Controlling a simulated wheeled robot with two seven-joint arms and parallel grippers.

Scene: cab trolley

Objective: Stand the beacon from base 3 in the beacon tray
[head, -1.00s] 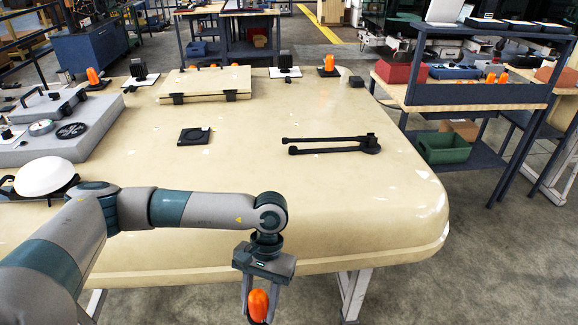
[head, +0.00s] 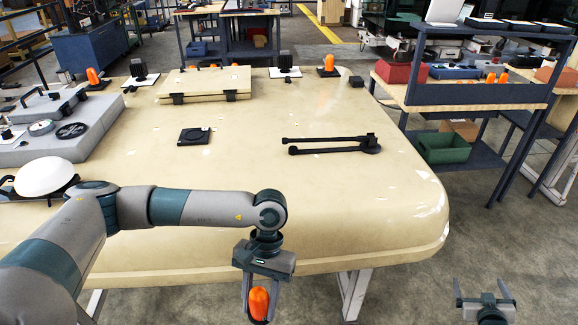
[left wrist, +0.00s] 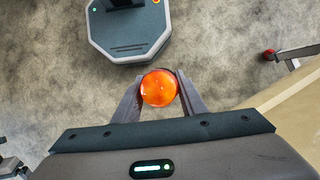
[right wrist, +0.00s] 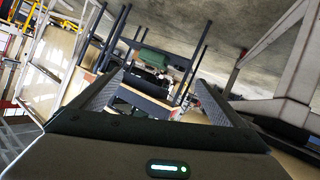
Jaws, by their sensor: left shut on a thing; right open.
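My left gripper (head: 259,312) is shut on an orange beacon (head: 258,300), held in the air off the front edge of the cream panel. In the left wrist view the beacon (left wrist: 159,88) sits between both fingertips, above the floor. My right gripper (head: 485,288) is open and empty at the lower right; its spread fingers also show in the right wrist view (right wrist: 160,88). A bare black square base (head: 195,136) lies on the panel. Two orange beacons (head: 496,77) stand on the trolley at the right; which container there is the beacon tray, I cannot tell.
The cream panel (head: 300,210) carries a black hinged bar (head: 335,144), a hatch (head: 205,84) and other beacons (head: 328,66). The trolley (head: 470,95) holds a red bin (head: 400,73), a blue tray (head: 455,72) and, below, a green bin (head: 443,147). Floor between panel and trolley is clear.

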